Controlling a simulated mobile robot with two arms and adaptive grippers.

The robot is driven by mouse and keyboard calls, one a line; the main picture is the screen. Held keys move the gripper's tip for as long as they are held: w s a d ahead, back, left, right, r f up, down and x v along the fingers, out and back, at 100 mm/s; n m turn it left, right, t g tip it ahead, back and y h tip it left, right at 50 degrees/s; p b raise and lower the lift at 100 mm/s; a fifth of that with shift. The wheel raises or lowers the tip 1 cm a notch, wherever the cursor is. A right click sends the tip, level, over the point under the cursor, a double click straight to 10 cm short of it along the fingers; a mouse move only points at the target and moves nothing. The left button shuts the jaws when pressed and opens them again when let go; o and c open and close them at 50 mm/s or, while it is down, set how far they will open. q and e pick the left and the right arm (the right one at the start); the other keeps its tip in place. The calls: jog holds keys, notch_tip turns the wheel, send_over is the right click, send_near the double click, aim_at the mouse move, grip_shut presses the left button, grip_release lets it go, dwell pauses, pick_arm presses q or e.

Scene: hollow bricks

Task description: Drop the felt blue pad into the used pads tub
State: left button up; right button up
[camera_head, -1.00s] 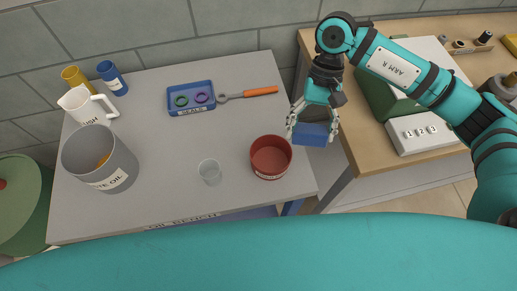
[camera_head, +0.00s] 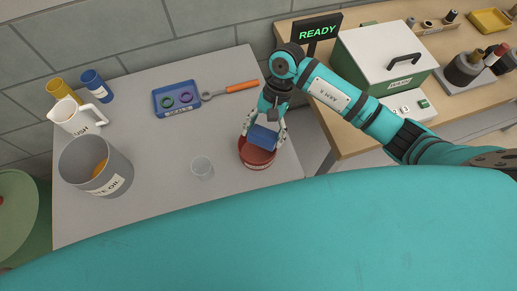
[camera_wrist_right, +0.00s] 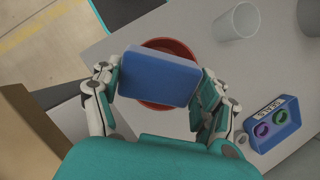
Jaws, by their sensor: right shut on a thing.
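The blue pad (camera_head: 263,137) is a flat block held in my right gripper (camera_head: 264,130). In the right wrist view the pad (camera_wrist_right: 160,77) sits between both fingers of the gripper (camera_wrist_right: 160,88). The red-brown round tub (camera_head: 257,158) stands on the grey bench near its right edge; its label is mostly unreadable here. The pad is over the tub's opening and hides part of it. In the right wrist view the tub's rim (camera_wrist_right: 172,46) shows behind the pad. I cannot tell the exact height of the pad above the rim. My left gripper is not in view.
A blue tray (camera_head: 176,98) with two rings and an orange-handled tool (camera_head: 230,90) lie behind. A grey waste oil bucket (camera_head: 97,168) and a white jug (camera_head: 77,117) stand at left. A green-and-white box (camera_head: 386,62) is on the wooden table.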

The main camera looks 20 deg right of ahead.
jog(key=shift+f, duration=0.2)
jog(key=o, duration=1.1)
jog(key=shift+c, duration=0.2)
jog(key=shift+r, duration=0.15)
jog(key=v, duration=1.1)
jog(key=shift+w+d+r, duration=0.2)
jog(key=shift+r, duration=0.1)
